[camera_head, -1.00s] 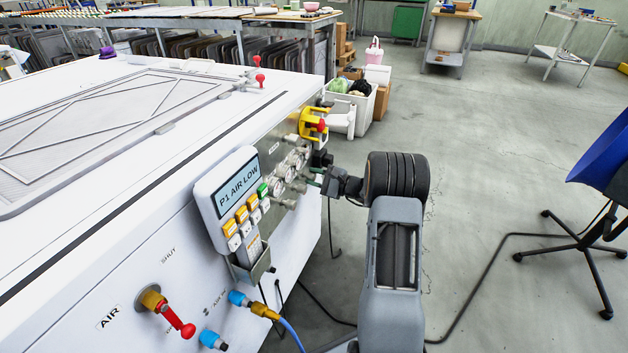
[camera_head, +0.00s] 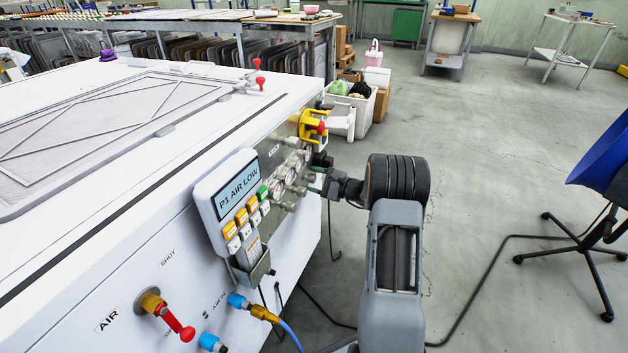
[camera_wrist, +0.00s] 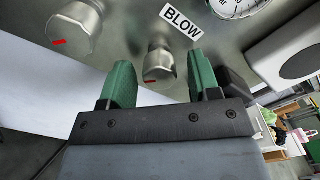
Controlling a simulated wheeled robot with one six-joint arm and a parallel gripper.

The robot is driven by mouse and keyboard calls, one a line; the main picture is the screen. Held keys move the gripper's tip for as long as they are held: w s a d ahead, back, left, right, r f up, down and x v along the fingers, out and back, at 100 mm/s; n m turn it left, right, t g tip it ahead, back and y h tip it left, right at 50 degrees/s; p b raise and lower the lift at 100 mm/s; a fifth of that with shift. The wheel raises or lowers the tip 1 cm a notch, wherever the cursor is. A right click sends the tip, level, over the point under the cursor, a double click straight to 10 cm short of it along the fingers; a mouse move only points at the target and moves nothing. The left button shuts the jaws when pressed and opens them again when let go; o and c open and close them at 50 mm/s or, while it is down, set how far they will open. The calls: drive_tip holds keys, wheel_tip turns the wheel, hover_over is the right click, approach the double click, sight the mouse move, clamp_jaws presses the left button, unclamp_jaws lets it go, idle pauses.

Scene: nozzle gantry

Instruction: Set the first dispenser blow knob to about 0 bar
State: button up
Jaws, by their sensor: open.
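In the wrist view a silver knob with a red mark (camera_wrist: 157,64) sits by the BLOW label (camera_wrist: 181,24) on a metal panel. It lies between the green fingertips of my gripper (camera_wrist: 161,62), which is open, with space on both sides of the knob. The red mark is at the knob's lower left edge. A second silver knob with a red mark (camera_wrist: 76,30) is to the left, outside the fingers. In the head view my gripper (camera_head: 319,189) is at the machine's side panel; its fingers are small there, and which knob they face is unclear.
A gauge (camera_wrist: 236,4) and a pale box-like part (camera_wrist: 287,50) are right of the fingers. The display (camera_head: 237,190) reads P1 AIR LOW. A yellow-and-red switch (camera_head: 313,127) is beyond my gripper. Open floor (camera_head: 490,170) lies to the right.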

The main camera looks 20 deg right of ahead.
drive_tip(key=p+v, duration=0.3)
drive_tip(key=v, duration=1)
drive_tip(key=shift+s+d, duration=0.25)
drive_tip(key=shift+s, duration=0.05)
drive_tip(key=s+a+r+n+g+h+p, duration=0.1)
drive_tip(key=s+a+r+n+g+p, duration=0.35)
drive_tip(key=a+r+p, duration=0.55)
drive_tip(key=s+a+r+n+g+h+p, duration=0.1)
drive_tip(key=s+a+r+n+g+p, duration=0.2)
drive_tip(key=a+r+n+g+p, duration=0.55)
drive_tip(key=s+a+r+n+t+h+p, duration=0.1)
drive_tip(key=s+r+n+h+p, duration=0.1)
drive_tip(key=r, duration=0.6)
drive_tip(key=s+a+r+n+t+h+p, duration=0.1)
drive_tip(key=s+r+h+p, duration=0.3)
drive_tip(key=s+r+p, duration=0.2)
drive_tip(key=s+a+r+n+t+h+p, duration=0.1)
drive_tip(key=s+r+h+p, duration=0.3)
drive_tip(key=r, duration=0.6)
drive_tip(key=n+p, duration=0.1)
drive_tip(key=p, duration=0.1)
drive_tip(key=shift+s+a+n+p, duration=0.25)
drive_tip(key=shift+a+n+p, duration=0.05)
drive_tip(key=shift+a, duration=0.05)
drive_tip(key=shift+r, duration=0.15)
drive_tip(key=shift+c, duration=0.2)
